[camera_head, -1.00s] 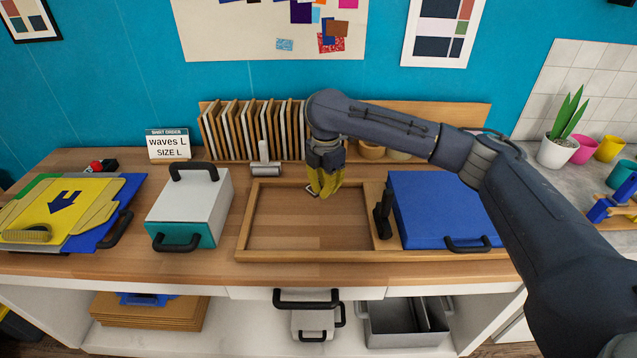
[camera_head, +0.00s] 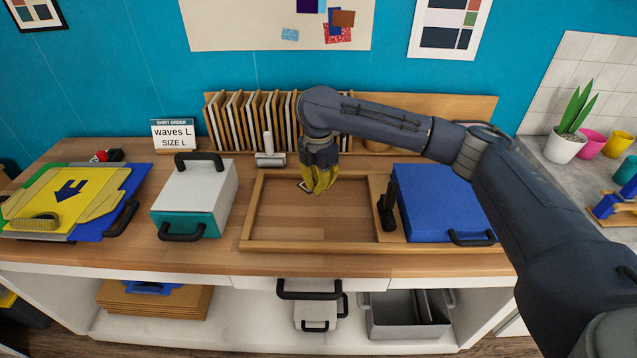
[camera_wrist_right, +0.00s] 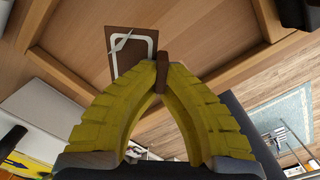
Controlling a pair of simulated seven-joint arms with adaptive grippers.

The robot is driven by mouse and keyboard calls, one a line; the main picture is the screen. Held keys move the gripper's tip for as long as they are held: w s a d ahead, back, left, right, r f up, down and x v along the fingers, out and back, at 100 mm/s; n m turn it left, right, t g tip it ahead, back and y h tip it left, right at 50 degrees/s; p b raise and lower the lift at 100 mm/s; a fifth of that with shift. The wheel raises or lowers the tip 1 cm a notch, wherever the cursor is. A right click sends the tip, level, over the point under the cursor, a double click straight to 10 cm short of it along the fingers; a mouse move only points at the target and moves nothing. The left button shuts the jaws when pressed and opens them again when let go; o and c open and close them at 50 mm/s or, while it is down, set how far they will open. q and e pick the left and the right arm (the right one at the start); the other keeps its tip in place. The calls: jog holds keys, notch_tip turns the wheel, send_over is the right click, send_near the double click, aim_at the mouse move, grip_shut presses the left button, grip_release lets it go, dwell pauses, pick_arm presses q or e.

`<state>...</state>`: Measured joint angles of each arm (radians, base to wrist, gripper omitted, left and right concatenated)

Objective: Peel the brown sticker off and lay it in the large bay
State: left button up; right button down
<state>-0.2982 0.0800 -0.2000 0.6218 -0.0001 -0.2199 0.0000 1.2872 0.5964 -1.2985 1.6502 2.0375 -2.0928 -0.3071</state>
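The brown sticker (camera_wrist_right: 122,28), a small dark brown rectangle with a white outlined shape, shows just beyond my right fingertips in the right wrist view. My right gripper (camera_wrist_right: 161,75) has its yellow fingers closed around a narrow brown piece that looks like part of it. In the head view the right gripper (camera_head: 320,188) is over the far part of the large bay, and a bit of the sticker (camera_head: 305,187) shows beside its tips. The large bay (camera_head: 300,225) is a wide wood-framed compartment with a bare floor. I cannot tell whether the sticker touches that floor. My left gripper is out of view.
A blue block with a black handle (camera_head: 440,205) stands right of the bay. A white and teal press (camera_head: 195,198) stands left of it. A roller (camera_head: 268,157) and a rack of boards (camera_head: 250,120) are behind.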

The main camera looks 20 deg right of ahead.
send_over(318, 216)
jog(key=shift+f, duration=2.95)
jog(key=shift+f, duration=0.3)
jog(key=shift+f, duration=0.25)
jog(key=shift+f, duration=0.2)
jog(key=shift+f, duration=0.5)
jog(key=shift+f, duration=0.3)
jog(key=shift+f, duration=0.35)
jog(key=shift+f, duration=0.15)
